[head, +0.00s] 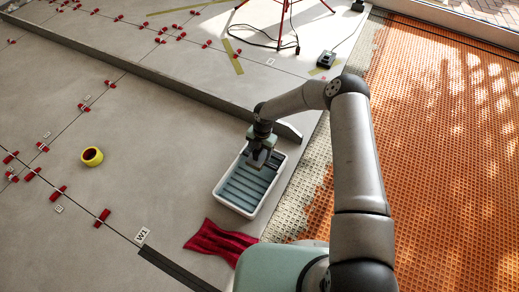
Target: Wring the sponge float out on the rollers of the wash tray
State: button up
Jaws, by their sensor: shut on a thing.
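The wash tray (231,207) is a white-rimmed rectangular tub on the grey tiled floor, near the middle of the head view. Bluish-grey rollers (243,188) lie across its inside. My gripper (260,158) points down over the far end of the tray and is shut on the sponge float. The float is small, dark and largely hidden by the gripper here, so its sponge face cannot be made out. I cannot tell whether it touches the rollers.
A crumpled red cloth (219,241) lies just in front of the tray. A yellow tape roll (92,156) and red levelling clips (103,217) are on the left. A raised floor edge (190,88) runs behind the tray. Orange matting (450,150) covers the right.

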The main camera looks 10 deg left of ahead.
jog(key=shift+f, duration=0.6)
jog(key=shift+f+b, duration=0.6)
jog(key=shift+b, duration=0.05)
